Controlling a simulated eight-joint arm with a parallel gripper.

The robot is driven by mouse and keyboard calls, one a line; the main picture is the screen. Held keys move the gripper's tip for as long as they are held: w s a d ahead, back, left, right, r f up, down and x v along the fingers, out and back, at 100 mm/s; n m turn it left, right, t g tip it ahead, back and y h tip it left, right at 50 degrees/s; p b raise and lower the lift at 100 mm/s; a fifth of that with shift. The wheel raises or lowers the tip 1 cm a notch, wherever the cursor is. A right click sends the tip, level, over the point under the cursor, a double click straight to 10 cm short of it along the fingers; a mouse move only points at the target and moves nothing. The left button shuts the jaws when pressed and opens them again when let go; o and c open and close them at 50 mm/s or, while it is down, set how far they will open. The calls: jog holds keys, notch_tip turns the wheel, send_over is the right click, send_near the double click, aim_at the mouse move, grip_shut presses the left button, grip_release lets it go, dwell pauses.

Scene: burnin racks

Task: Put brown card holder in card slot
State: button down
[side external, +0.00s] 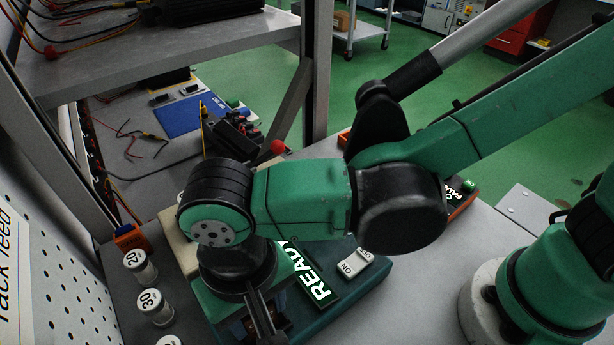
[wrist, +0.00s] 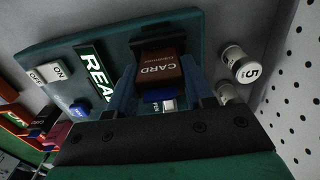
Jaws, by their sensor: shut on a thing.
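The brown card holder (wrist: 160,68), marked CARD with a blue part at its near end, is between the two fingers of my gripper (wrist: 164,92) in the wrist view. My gripper is shut on it. The holder's far end meets a black block (wrist: 163,42) on the teal panel, which looks like the card slot; I cannot tell how deep the holder sits in it. In the side external view my gripper (side external: 262,318) points down over the panel's left part, and my wrist hides most of the holder and slot.
The teal panel (side external: 345,293) carries a lit READY sign (side external: 314,282) and an ON/OFF switch (side external: 356,263). White numbered cylinders (side external: 154,306) stand left of it, near a perforated wall (side external: 45,275). A rack shelf (side external: 160,60) and post (side external: 317,70) rise behind. A blue button (wrist: 79,108) shows in the wrist view.

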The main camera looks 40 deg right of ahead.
jog(key=shift+f, duration=0.2)
dwell(0.5)
grip_release()
dwell(0.3)
jog(key=shift+r, duration=3.5)
jog(key=w+d+t, duration=0.3)
jog(key=d, duration=1)
jog(key=w+d+t, duration=0.4)
jog(key=d, duration=0.9)
jog(key=shift+w+d, duration=0.15)
jog(key=shift+d, duration=0.15)
